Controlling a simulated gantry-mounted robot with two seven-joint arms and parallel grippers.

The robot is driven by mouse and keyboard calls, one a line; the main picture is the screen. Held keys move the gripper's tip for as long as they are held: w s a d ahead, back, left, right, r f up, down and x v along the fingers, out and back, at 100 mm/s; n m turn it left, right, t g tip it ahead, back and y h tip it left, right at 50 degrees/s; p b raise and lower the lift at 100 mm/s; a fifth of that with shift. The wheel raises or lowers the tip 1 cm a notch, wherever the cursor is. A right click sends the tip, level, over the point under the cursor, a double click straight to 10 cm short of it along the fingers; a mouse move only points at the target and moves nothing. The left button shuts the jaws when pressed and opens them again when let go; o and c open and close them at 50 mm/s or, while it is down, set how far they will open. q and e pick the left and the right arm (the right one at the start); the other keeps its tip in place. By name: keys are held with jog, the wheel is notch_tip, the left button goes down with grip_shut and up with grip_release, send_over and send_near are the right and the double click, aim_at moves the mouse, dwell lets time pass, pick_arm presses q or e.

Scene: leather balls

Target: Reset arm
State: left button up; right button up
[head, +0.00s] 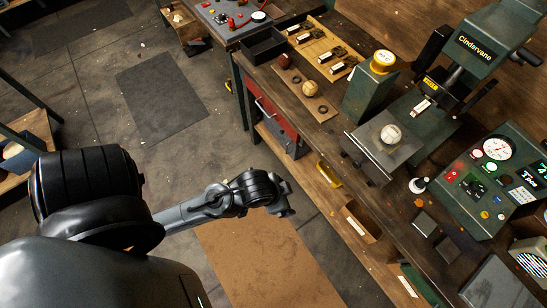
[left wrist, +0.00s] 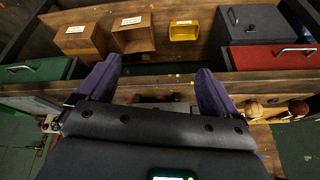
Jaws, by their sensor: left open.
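My left arm comes in from the left in the head view, and its wrist end (head: 262,190) is over the floor in front of the bench; its fingers cannot be made out there. In the left wrist view my left gripper (left wrist: 158,66) has its two purple fingers wide apart with nothing between them. A dark red ball (head: 285,61) and a tan ball (head: 310,87) rest on a wooden board on the bench, well away from the gripper. A pale ball-like piece (head: 391,134) sits on the press plate. My right gripper is not in view.
The workbench (head: 330,135) runs diagonally, with a green press (head: 480,45), gauge console (head: 495,170) and yellow-topped green stand (head: 368,95). Below are a red drawer (head: 272,110) and yellow bin (head: 329,174). Open floor (head: 190,155) lies left of the bench.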

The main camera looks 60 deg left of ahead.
pick_arm(q)
jog(key=s+g, duration=0.1)
jog(key=s, duration=0.2)
jog(key=shift+s+r, duration=0.1)
jog(key=shift+r, duration=0.05)
jog(key=shift+r, duration=0.1)
notch_tip(320, 180, up, 20)
jog(key=p, duration=2)
